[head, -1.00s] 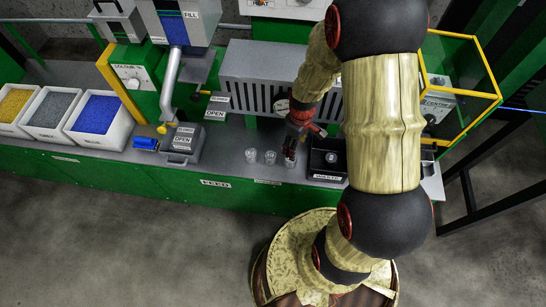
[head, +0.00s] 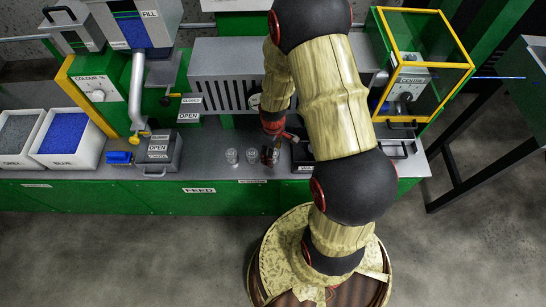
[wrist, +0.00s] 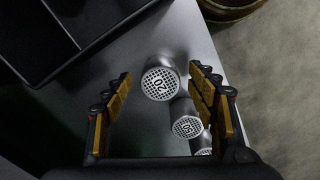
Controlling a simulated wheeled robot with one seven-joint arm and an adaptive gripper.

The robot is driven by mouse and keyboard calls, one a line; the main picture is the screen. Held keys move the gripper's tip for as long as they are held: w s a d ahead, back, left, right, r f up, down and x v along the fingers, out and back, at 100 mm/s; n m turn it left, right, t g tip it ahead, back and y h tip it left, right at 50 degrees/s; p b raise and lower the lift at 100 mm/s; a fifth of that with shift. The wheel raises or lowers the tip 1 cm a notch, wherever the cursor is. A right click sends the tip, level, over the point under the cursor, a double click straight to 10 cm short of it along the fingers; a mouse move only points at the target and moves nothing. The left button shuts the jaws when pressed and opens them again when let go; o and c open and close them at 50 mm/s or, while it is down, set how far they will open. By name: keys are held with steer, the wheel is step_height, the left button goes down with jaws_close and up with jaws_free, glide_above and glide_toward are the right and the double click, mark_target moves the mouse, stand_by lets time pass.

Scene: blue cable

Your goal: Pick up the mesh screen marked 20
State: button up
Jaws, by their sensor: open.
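The mesh screen marked 20 (wrist: 161,84) is a grey cylinder with a perforated white top, standing upright on the grey bench top (wrist: 115,132). My gripper (wrist: 161,72) is open, with one finger on either side of this screen in the wrist view. I see no clear contact, and the height of the fingertips against it is hard to judge. A second mesh screen (wrist: 187,126) stands close beside it, its number hard to read, and a third (wrist: 204,152) is partly hidden by the right finger. In the head view my gripper (head: 272,132) is over the right end of the row.
A black tray (wrist: 70,45) lies close to the left of the marked screen. The bench's front edge is to the right in the wrist view. In the head view, a grey lidded box (head: 160,150) and a blue-filled bin (head: 64,134) stand further left. A yellow-framed case (head: 420,65) is at right.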

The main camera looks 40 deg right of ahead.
steer(key=shift+c, duration=0.6)
steer(key=c, duration=1.1)
steer(key=shift+c, duration=0.7)
